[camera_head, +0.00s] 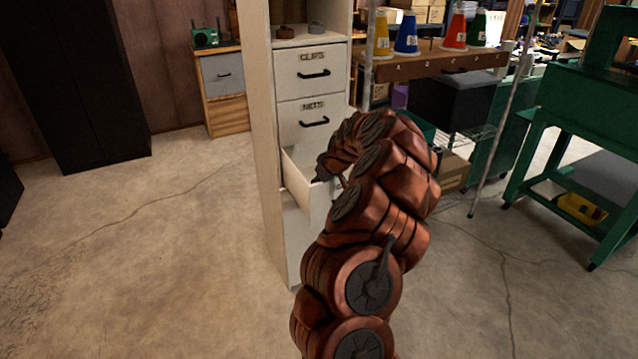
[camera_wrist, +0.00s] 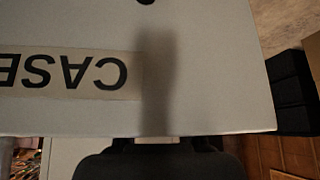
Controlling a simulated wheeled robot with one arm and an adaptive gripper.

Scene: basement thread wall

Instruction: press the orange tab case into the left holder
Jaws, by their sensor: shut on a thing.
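My gripper (camera_wrist: 157,143) is at the bottom of the wrist view, its dark fingers beside the top edge of a pale drawer front. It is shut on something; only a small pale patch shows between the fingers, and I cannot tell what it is. The drawer front (camera_wrist: 215,85) carries a label reading "CASE", upside down and cut off. In the head view this drawer (camera_head: 297,180) stands pulled out of the tall cabinet, with my arm bent over it and hiding most of its inside. I cannot make out the orange tab case or the left holder in either view.
The tall pale cabinet (camera_head: 262,120) has shut drawers labelled CLIPS (camera_head: 313,73) and NETS (camera_head: 314,119). A wooden shelf (camera_head: 440,66) with several coloured cones stands behind to the right. A green workbench (camera_head: 590,110) is at far right. The floor (camera_head: 140,250) at left is clear.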

